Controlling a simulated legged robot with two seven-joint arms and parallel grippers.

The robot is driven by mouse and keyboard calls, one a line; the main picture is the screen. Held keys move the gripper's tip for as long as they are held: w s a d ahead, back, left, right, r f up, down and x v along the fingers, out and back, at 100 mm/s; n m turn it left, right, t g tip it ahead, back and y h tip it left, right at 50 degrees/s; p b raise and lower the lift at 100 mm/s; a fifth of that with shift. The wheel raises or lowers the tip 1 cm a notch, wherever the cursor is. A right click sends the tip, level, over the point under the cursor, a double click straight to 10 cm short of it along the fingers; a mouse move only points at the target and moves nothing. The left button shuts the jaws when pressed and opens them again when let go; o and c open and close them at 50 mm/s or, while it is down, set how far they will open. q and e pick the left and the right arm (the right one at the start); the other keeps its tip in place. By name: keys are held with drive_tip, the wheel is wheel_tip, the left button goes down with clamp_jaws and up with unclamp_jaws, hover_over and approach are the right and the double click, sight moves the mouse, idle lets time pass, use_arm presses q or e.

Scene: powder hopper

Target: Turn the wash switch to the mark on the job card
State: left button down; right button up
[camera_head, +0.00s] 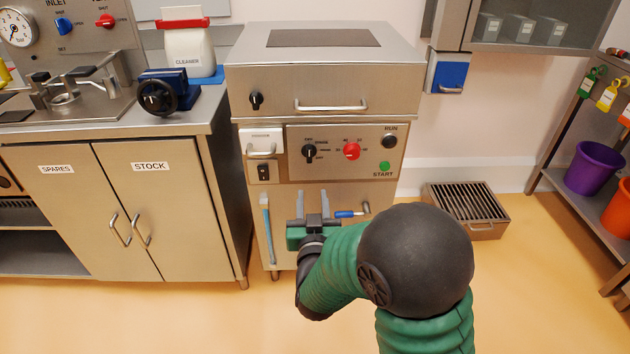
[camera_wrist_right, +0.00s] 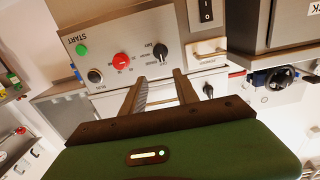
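The steel machine's control panel (camera_head: 330,172) carries a black rotary switch (camera_head: 309,151) and a red rotary switch (camera_head: 351,151), each ringed by small labels too small to read. In the right wrist view, the black switch (camera_wrist_right: 160,50) is just beyond the fingertips and the red switch (camera_wrist_right: 120,60) is to its left. My right gripper (camera_head: 313,193) is open and empty, below and in front of the panel; its two parted fingers also show in the wrist view (camera_wrist_right: 159,78). I cannot make out which switch is labelled wash, nor a readable job card. My left gripper is out of view.
A green START button (camera_head: 384,167) and a dark RUN button (camera_head: 389,141) sit right of the switches. A blue-handled lever (camera_head: 350,213) is below. A steel cabinet (camera_head: 160,205) stands left.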

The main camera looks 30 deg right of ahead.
sight(309, 154)
drive_tip(key=b+x, duration=0.4)
drive_tip(key=x, duration=1.2)
drive_tip(key=shift+w+a, duration=0.1)
drive_tip(key=shift+a, duration=0.1)
drive_tip(key=shift+w+d+r, duration=0.15)
drive_tip(key=shift+w+d, duration=0.05)
drive_tip(key=shift+w, duration=0.1)
clamp_jaws()
